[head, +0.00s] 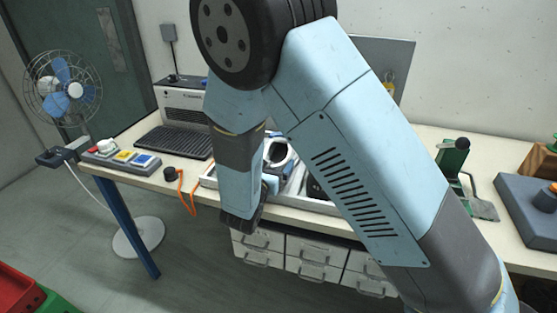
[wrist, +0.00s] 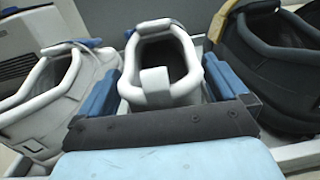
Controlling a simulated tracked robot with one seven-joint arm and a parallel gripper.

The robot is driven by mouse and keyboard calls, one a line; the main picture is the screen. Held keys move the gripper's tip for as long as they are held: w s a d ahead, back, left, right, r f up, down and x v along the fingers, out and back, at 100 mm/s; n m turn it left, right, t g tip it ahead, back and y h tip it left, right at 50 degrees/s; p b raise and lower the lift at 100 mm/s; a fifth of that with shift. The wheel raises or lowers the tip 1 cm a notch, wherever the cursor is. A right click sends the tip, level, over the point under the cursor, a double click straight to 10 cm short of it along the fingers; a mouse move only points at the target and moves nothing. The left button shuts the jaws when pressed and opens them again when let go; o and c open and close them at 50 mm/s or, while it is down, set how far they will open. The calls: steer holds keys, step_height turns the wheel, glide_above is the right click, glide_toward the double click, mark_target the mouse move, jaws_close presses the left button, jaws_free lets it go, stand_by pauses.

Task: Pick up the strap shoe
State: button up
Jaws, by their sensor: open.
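In the wrist view a shoe with a thick pale collar and a pale tab (wrist: 157,88) stands in the middle, its opening facing up. My gripper (wrist: 163,72) is open, with one blue finger on each side of this shoe in the picture. Whether the fingers touch it, I cannot tell. My gripper's palm hides the shoe's near lower part. In the head view a pale shoe collar (head: 280,151) shows just behind my arm, and my gripper (head: 262,192) is partly hidden.
The shoes sit in a pale tray (head: 300,203) on the workbench (head: 130,183).

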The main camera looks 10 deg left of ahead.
steer(key=shift+c, duration=0.4)
steer(key=c, duration=0.9)
steer(key=shift+o, duration=0.2)
steer(key=shift+r, duration=0.1)
